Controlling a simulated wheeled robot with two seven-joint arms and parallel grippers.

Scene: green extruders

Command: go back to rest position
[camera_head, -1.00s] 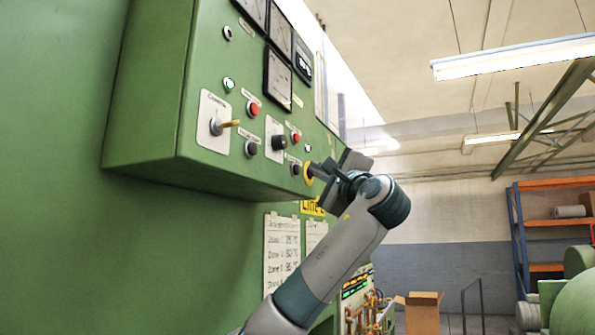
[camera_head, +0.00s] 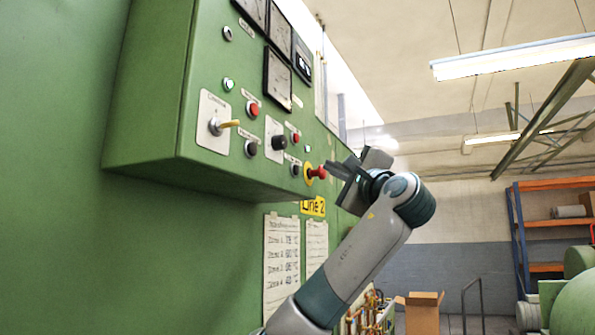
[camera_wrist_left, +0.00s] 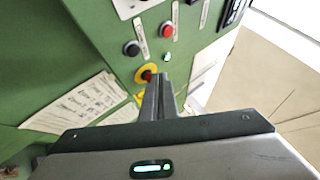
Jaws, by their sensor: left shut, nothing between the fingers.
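My left gripper (camera_head: 340,169) is shut and empty in the head view, just right of a red emergency button on a yellow ring (camera_head: 314,172). A small gap shows between its fingertips and the button. In the left wrist view the closed fingers (camera_wrist_left: 158,88) point at the same button (camera_wrist_left: 147,75), which they partly cover. The green control panel (camera_head: 150,100) carries the button near its lower right end. My right gripper is not in view.
The panel also has a yellow-handled switch (camera_head: 228,124), a black knob (camera_head: 279,142) and several small buttons. Paper sheets (camera_head: 281,255) hang below it. A cardboard box (camera_head: 421,314) and an orange shelf (camera_head: 550,222) stand to the right. The space right of my arm looks open.

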